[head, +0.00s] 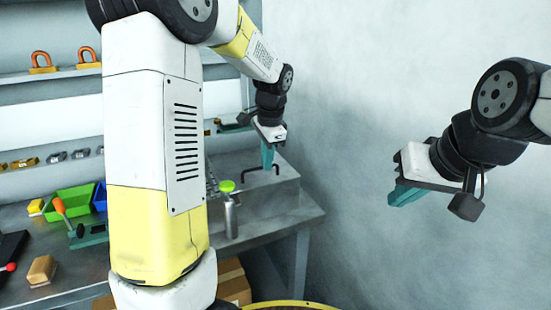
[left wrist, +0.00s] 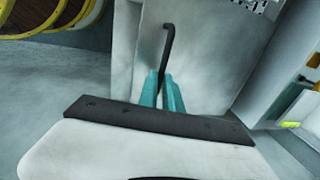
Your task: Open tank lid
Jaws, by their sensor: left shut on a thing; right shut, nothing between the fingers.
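The grey metal tank (head: 262,202) stands at the right end of the bench, and its lid (head: 285,170) looks flat on top. A black bar handle (head: 275,168) rises from the lid. My left gripper (head: 267,164) points down with its teal fingers shut on the handle. In the left wrist view the handle (left wrist: 168,42) passes between the fingers (left wrist: 162,90), and the bare lid (left wrist: 202,62) lies behind them. The fingers hide part of the handle. My right gripper (head: 396,197) is shut and empty in the air, well right of the tank.
A metal bottle with a green cap (head: 228,186) stands just left of the tank. A green bin (head: 70,201), a blue bin (head: 99,198) and a tan block (head: 41,270) are on the bench (head: 75,285). A yellow-rimmed drum (head: 290,305) is below. Air right of the tank is clear.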

